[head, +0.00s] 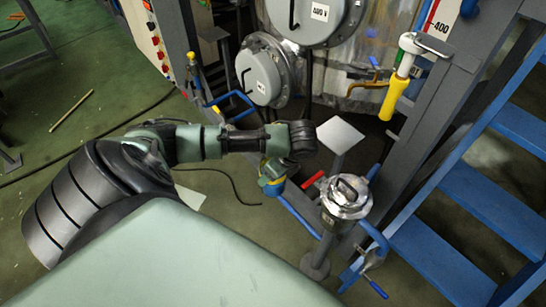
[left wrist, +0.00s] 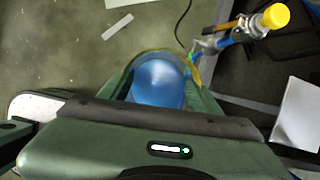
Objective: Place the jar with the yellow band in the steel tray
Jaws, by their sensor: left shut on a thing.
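My left gripper (head: 272,172) hangs over the floor in front of the vessel, fingers pointing down. It is shut on a blue jar (head: 271,187) with a yellow band around it. In the left wrist view, the blue jar (left wrist: 158,84) sits between the fingers, its yellow rim partly showing. A pale square plate (head: 341,134) on a post stands to the right of the gripper; it looks like the steel tray. It also shows at the right edge of the left wrist view (left wrist: 299,115). Its top appears empty. My right gripper is not in view.
A metal valve fitting (head: 346,197) with a blue handle stands right of the gripper, near a red lever (head: 313,180). Blue stairs (head: 440,225) are at the right. Round grey flanges (head: 262,72) are behind. The floor at the left is mostly open.

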